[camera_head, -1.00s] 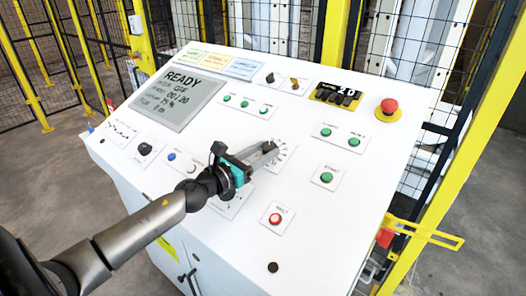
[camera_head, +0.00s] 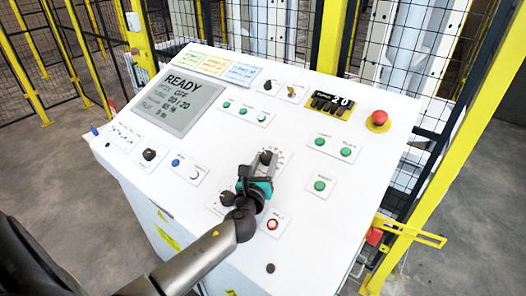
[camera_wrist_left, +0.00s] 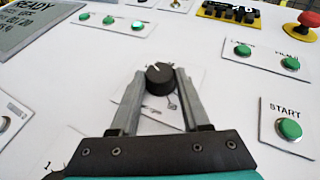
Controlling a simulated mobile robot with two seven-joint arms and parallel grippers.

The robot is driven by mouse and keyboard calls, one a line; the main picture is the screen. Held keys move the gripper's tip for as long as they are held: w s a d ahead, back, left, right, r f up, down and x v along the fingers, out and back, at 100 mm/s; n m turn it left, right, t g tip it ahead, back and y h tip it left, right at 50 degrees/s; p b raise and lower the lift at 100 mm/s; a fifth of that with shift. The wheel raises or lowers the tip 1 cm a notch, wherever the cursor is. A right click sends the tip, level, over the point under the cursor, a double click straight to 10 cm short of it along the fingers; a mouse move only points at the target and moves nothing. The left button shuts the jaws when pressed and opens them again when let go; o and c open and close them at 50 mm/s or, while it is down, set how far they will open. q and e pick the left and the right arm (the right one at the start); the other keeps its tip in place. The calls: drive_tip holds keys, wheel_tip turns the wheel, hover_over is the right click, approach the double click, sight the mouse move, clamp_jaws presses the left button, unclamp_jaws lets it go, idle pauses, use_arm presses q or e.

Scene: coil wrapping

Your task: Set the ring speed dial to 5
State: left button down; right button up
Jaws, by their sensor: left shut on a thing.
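A black dial (camera_head: 266,157) with a white plate of scale marks sits in the middle of the sloping white control panel (camera_head: 318,230). My left gripper (camera_head: 263,163) reaches it from below, its fingers on both sides of the knob. In the left wrist view the same knob (camera_wrist_left: 159,74) is between the two grey fingertips (camera_wrist_left: 160,80), which are shut on it. The white line on the knob points up and slightly left. The fingers hide part of the scale, and the label and numbers are too small to read. My right gripper is out of view.
A screen (camera_head: 181,103) reads READY. A red stop button (camera_head: 378,118) stands out at the upper right. Green buttons (camera_head: 320,185) are right of the dial, and a red button (camera_head: 272,224) is close below it. Another black knob (camera_head: 149,154) is at the left. Fencing surrounds the panel.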

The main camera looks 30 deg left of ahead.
use_arm(q)
drive_tip(key=shift+w+d+r+n+g+y+p, duration=0.15)
drive_tip(key=shift+n+g+y+p, duration=0.15)
drive_tip(key=shift+n+y, duration=0.3)
drive_tip(key=shift+s+d+r+n+g+y+p, duration=0.1)
drive_tip(key=shift+d+n+g+y+p, duration=0.1)
drive_tip(key=shift+n+g+y, duration=0.3)
drive_tip(key=n+g+y, duration=0.2)
drive_tip(key=n, duration=0.1)
drive_tip(key=shift+w+d+n+y+p, duration=0.2)
drive_tip(key=shift+n+y+p, duration=0.1)
drive_tip(key=shift+y+p, duration=0.1)
drive_tip(key=n+g+y, duration=0.1)
drive_tip(key=n+g, duration=0.1)
drive_tip(key=shift+w+n+g+y, duration=0.15)
drive_tip(key=shift+n+g+y, duration=0.15)
drive_tip(key=shift+n+g, duration=0.1)
drive_tip(key=shift+w+d+n+g+y, duration=0.15)
drive_tip(key=shift+n+g+y, duration=0.45)
drive_tip(key=shift+n+g, duration=0.9)
drive_tip(key=shift+r, duration=0.1)
drive_tip(key=shift+c, duration=1.9)
unclamp_jaws()
